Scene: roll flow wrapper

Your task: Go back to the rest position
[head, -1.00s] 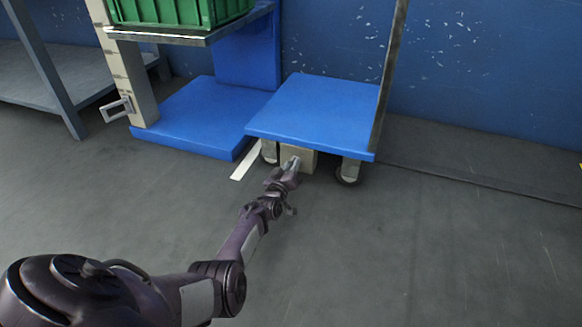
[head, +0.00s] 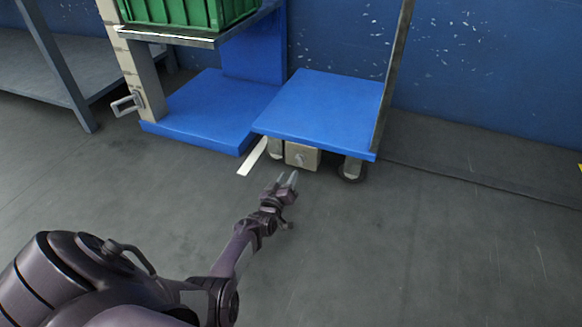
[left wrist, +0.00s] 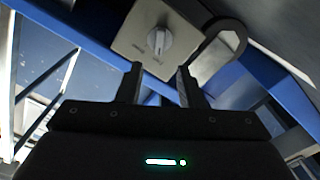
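My left gripper (head: 287,180) reaches low over the floor in front of the blue cart (head: 322,108). Its two fingers are apart with nothing between them; they also show open in the left wrist view (left wrist: 160,85). A beige box with a rotary knob (head: 302,156) sits under the cart's front edge, beyond the fingertips and apart from them. In the left wrist view the grey knob (left wrist: 157,42) on its pale plate is just past the fingers. My right gripper is in neither view.
A blue platform (head: 210,108) stands left of the cart, with a green crate (head: 190,12) on a shelf above it. A grey rack (head: 60,75) is at the far left. A white strip (head: 252,158) lies on the floor by the cart. Open floor lies in front and to the right.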

